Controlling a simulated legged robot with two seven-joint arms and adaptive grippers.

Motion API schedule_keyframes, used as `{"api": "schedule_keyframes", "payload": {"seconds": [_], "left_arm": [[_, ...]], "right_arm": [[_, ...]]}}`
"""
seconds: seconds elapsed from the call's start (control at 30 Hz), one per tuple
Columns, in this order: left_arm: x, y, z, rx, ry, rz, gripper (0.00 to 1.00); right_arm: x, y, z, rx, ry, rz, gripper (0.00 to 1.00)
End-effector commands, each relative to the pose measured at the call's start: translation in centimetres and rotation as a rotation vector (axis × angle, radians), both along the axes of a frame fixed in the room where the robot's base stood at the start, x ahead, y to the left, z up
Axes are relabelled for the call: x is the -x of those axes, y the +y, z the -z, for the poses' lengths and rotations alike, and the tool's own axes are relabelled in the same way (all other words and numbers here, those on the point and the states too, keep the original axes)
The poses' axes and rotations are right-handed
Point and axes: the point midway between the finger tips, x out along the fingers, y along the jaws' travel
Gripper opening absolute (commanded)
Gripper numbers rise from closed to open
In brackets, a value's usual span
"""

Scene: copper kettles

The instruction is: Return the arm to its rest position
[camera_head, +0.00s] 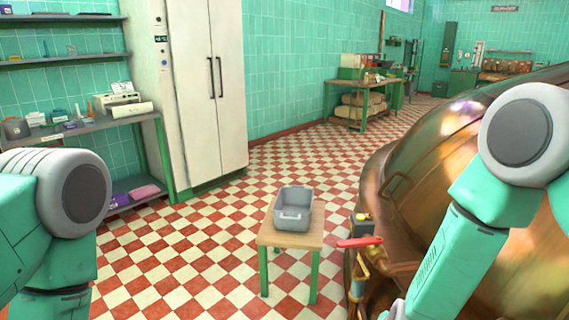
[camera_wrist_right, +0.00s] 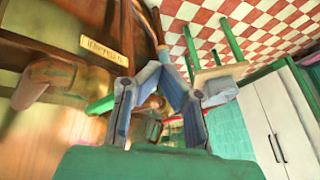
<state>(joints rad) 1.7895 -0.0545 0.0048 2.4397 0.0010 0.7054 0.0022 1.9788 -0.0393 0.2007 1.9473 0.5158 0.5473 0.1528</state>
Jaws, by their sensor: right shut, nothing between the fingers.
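My right arm (camera_head: 485,190) reaches in from the right of the head view, in front of the large copper kettle (camera_head: 415,150). Its gripper is outside the head view. In the right wrist view my right gripper (camera_wrist_right: 161,72) shows with its fingers closed together at the tips and nothing between them. Copper pipework (camera_wrist_right: 50,85) lies to the left of and behind the fingers. My left arm (camera_head: 60,205) shows at the left edge of the head view. My left gripper is out of sight.
A small wooden table (camera_head: 290,239) with a grey bin (camera_head: 293,214) stands left of the kettle. A red-handled valve (camera_head: 360,241) sits beside it. A white cabinet (camera_head: 190,100) and loaded shelf (camera_head: 85,125) line the left wall. Checkered floor (camera_head: 190,245) is open between.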

Motion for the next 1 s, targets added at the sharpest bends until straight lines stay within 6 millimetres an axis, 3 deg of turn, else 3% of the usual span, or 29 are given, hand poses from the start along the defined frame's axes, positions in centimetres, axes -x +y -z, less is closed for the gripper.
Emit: {"api": "schedule_keyframes", "payload": {"seconds": [0.17,0.3,0.4,0.53,0.7,1.0], "left_arm": [[0.1,0.0,0.0,0.000,0.002,0.000,0.00],[0.1,0.0,0.0,0.000,0.002,0.000,0.00],[0.1,0.0,0.0,0.000,0.002,0.000,0.00],[0.1,0.0,0.0,0.000,0.002,0.000,0.00],[0.1,0.0,0.0,0.000,0.002,0.000,0.00],[0.1,0.0,0.0,0.000,0.002,0.000,0.00]], "right_arm": [[6.7,-1.9,3.0,0.076,0.111,-0.143,0.00],[14.6,-3.9,5.0,0.130,0.237,-0.314,0.00],[20.8,-5.1,5.6,0.148,0.335,-0.447,0.00],[26.5,-5.9,5.3,0.141,0.421,-0.569,0.00],[29.3,-6.3,4.9,0.131,0.465,-0.632,0.00],[29.3,-6.3,4.9,0.131,0.465,-0.632,0.00]]}}
